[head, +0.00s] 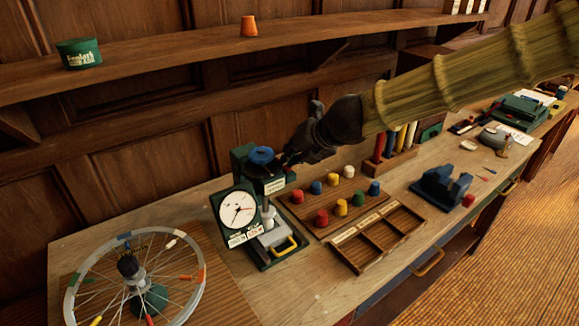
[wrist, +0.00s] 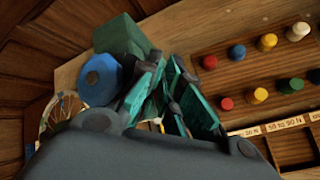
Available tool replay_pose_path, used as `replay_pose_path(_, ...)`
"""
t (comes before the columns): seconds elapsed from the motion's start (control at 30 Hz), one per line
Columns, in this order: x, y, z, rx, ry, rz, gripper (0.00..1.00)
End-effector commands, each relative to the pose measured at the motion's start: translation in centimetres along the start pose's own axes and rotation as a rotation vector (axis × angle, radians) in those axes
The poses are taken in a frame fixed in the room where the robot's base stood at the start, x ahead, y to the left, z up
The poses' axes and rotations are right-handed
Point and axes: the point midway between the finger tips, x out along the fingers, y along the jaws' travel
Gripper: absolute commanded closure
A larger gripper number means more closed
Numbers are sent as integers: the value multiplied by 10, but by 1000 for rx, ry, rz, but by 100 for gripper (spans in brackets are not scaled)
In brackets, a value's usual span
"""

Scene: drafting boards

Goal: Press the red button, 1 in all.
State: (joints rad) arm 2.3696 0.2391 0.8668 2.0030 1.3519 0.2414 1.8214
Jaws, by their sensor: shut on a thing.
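Red button-like caps stand among blue, yellow, white and green ones on a brown board: one at the back left (head: 296,197) and one at the front (head: 322,217). In the wrist view both red caps show too, the back one (wrist: 209,62) and the front one (wrist: 226,103). I cannot tell which red thing is the task's button. My gripper (head: 284,160) is at the top of a green dial press (head: 219,205), beside its blue knob (head: 261,155). In the wrist view its teal fingers (wrist: 170,105) are close together. What lies between them is hidden.
An empty compartment tray (head: 372,262) lies in front of the cap board. A spoked wheel (head: 70,290) stands at left, and a blue vise-like block (head: 440,190) at right with a small red piece (head: 468,200) beside it. A shelf (head: 170,58) runs above the bench.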

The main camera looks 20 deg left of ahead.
Motion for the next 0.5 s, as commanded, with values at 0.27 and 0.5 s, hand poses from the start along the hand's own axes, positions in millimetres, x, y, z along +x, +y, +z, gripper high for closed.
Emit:
replay_pose_path(0.27, 3, 0, -12, 0, 26, -10, 100)
replay_pose_path(0.5, 1, 2, -11, 1, 24, -6, 100)
